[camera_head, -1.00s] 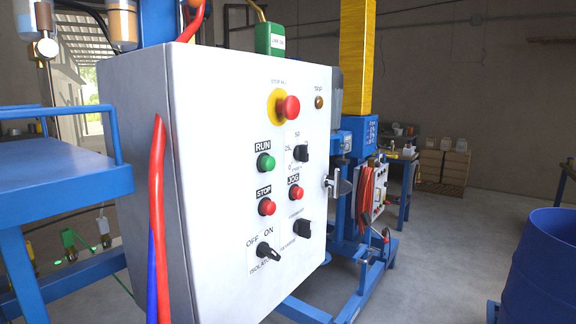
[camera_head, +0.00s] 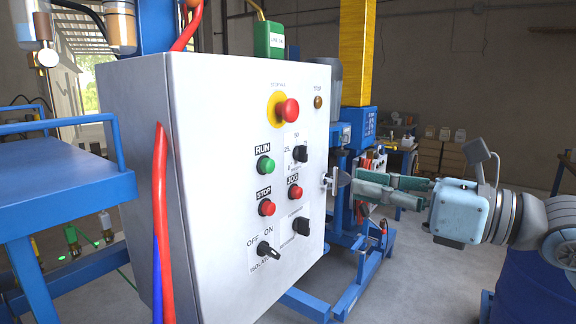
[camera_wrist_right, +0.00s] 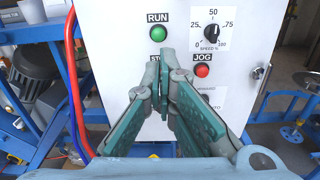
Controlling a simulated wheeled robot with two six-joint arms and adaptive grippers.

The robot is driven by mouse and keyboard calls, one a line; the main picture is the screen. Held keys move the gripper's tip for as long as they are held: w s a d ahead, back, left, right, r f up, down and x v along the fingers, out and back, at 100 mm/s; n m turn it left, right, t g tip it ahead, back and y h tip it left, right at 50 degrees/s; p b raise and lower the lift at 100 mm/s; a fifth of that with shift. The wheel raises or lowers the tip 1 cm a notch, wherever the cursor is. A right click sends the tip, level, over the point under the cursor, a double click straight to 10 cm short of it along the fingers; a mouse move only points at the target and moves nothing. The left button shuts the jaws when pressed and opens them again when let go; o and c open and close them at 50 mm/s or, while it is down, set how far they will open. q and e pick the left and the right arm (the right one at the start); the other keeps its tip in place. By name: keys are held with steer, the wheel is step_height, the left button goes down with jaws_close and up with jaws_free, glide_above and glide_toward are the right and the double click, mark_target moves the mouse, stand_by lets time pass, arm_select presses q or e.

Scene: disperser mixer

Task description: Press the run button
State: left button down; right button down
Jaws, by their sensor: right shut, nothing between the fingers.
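The green run button (camera_head: 265,165) sits under the RUN label on the white control panel (camera_head: 215,110), above the red stop button (camera_head: 267,208). In the right wrist view the run button (camera_wrist_right: 157,33) shows above my fingertips, slightly to their left. My right gripper (camera_head: 358,185) comes in from the right, shut and empty, with its fingertips pointing left near the panel's right edge. In the right wrist view the gripper (camera_wrist_right: 164,58) partly covers the STOP label and hides the stop button. It is apart from the run button. My left gripper is not in view.
Near the run button are a red jog button (camera_head: 295,192), a black speed knob (camera_head: 300,153), a red emergency stop (camera_head: 289,109) and the isolator switch (camera_head: 267,250). A latch (camera_head: 328,181) sticks out at the panel's right edge. A red hose (camera_head: 161,220) runs down its left side.

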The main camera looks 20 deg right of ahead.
steer(key=p, duration=0.7)
glide_toward(275, 166)
steer(key=x, duration=0.5)
steer(key=shift+w+a+r, duration=0.15)
steer(key=shift+w+a, duration=0.05)
steer(key=shift+a, duration=0.2)
steer(key=shift+w+a+p, duration=0.3)
steer(key=shift+w+a, duration=0.1)
steer(key=shift+w, duration=0.05)
steer(key=shift+w+d+h, duration=0.1)
steer(key=shift+w+h, duration=0.05)
steer(key=shift+h, duration=0.15)
